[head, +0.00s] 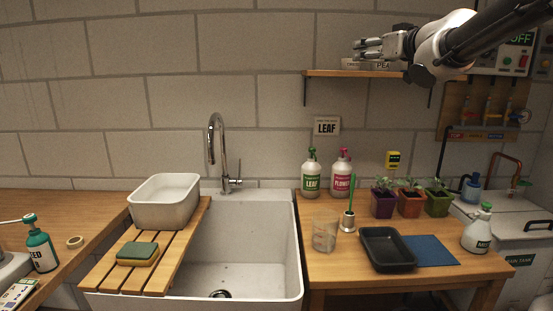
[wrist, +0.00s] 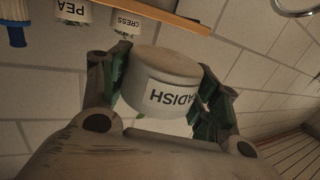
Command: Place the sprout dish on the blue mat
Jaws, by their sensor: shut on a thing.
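My gripper (wrist: 165,92) is shut on a round white sprout dish (wrist: 160,75), whose label reads "RADISH", between its two fingers in the wrist view. In the head view my gripper (head: 368,48) is at the upper right, in front of the wall shelf; the held dish cannot be made out clearly there. The blue mat (head: 436,252) lies flat on the wooden table at the right, far below my gripper. A black tray stands at its left edge and seems to cover part of it.
Dishes labelled "PEA" (wrist: 70,8) and "CRESS" (wrist: 126,22) stand on the shelf (head: 330,73). The sink (head: 250,240) lies left.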

